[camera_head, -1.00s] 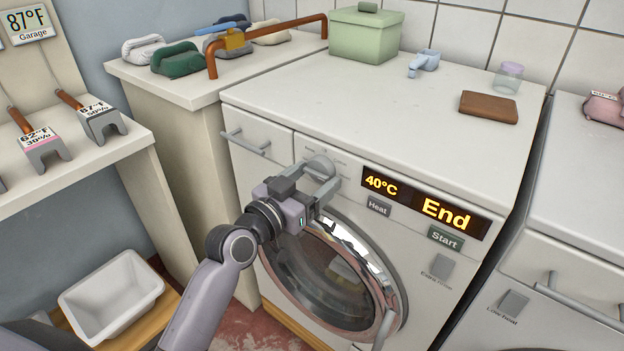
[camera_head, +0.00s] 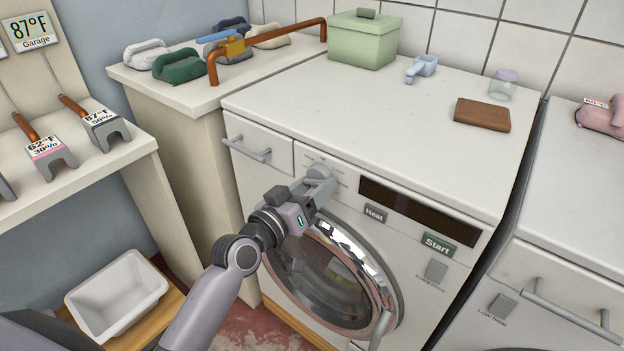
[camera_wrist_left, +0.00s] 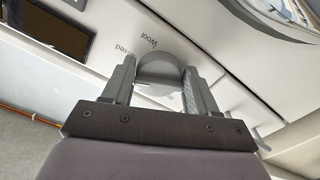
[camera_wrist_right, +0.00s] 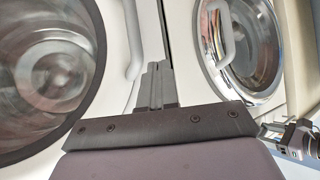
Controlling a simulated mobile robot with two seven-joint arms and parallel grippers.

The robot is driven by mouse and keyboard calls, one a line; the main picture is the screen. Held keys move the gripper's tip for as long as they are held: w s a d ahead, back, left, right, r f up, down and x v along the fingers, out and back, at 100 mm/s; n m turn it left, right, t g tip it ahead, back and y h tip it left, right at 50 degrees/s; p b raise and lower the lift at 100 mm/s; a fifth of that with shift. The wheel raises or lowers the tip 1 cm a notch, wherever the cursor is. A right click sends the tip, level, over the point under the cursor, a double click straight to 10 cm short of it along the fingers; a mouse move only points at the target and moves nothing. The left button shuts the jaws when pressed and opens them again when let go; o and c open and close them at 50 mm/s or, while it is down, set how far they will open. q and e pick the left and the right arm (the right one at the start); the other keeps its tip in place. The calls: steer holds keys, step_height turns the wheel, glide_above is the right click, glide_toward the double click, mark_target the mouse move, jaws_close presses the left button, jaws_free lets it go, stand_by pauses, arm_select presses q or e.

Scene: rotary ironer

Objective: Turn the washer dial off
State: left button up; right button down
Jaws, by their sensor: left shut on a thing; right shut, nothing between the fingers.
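The washer (camera_head: 385,125) stands in the middle of the head view, with its round glass door (camera_head: 325,285) below the control panel. The grey dial (camera_head: 318,172) is at the panel's left. My left gripper (camera_head: 318,188) is shut on the dial, which also shows between its fingers in the left wrist view (camera_wrist_left: 160,68). The printed words "Wool" and a partly hidden one are beside it there. The display (camera_head: 418,210) is dark and blank. My right gripper (camera_wrist_right: 155,88) is shut and empty in the right wrist view, in front of two round machine doors.
The Heat button (camera_head: 375,213) and Start button (camera_head: 437,244) sit right of the dial. A drawer handle (camera_head: 246,149) juts out at left. On top are a green box (camera_head: 362,42), a blue scoop (camera_head: 421,68), a jar (camera_head: 503,85) and a brown block (camera_head: 482,114).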

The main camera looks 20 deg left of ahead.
arm_select(q)
steer(key=n+p, duration=0.1)
steer(key=n, duration=0.3)
steer(key=n+p, duration=0.2)
steer(key=n, duration=0.2)
steer(key=n+p, duration=0.2)
steer(key=n, duration=0.3)
steer(key=shift+s+d+r, duration=0.1)
steer(key=shift+d+r, duration=0.1)
steer(key=shift+r, duration=0.2)
steer(key=o, duration=1)
